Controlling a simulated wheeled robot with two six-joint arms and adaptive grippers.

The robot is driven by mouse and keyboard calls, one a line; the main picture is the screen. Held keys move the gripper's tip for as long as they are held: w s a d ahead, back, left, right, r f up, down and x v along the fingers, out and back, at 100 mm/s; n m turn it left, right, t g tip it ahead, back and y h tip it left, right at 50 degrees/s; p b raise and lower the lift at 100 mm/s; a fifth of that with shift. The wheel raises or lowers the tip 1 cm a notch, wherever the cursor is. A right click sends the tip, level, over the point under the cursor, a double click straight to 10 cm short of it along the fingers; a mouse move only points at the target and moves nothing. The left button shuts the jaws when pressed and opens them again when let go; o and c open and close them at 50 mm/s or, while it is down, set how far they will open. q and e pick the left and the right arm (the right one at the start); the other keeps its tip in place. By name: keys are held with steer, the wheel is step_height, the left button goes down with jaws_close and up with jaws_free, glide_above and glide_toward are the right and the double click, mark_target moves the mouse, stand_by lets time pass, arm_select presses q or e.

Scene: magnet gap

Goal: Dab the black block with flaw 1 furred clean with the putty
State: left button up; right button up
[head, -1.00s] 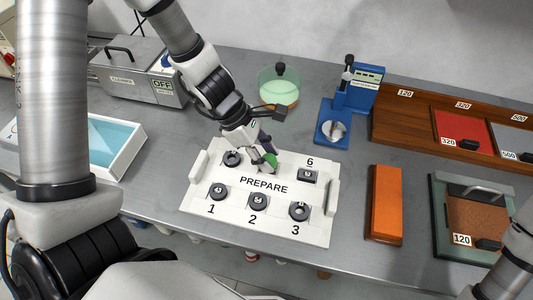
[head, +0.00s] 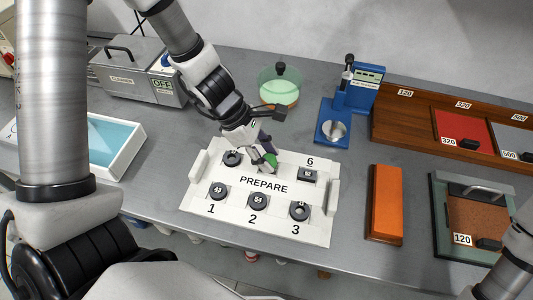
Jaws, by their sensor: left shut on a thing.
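The white tray marked PREPARE (head: 230,182) lies on the bench and carries several small black blocks. The front row has a block at 1 (head: 218,191), a block at 2 (head: 258,202) and a ring-like block at 3 (head: 299,211). In the back row are a round block (head: 232,158) at the left and a squarer block at 6 (head: 308,175). My left gripper (head: 266,162) is shut on green putty (head: 271,160), low over the middle of the back row, and hides that place. Contact with a block and any furred flaw cannot be made out. My right gripper is not in view.
A glass dish with a dark-knobbed lid (head: 279,90) and a blue stand (head: 338,115) are behind the tray. An orange bar (head: 384,204) lies to its right, near a framed brown pad (head: 470,215). A water-filled tray (head: 112,145) is at the left.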

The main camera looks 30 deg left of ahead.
arm_select(q)
step_height(320, 180, up, 7)
steer(key=p, duration=0.7)
steer(key=shift+f, duration=0.1)
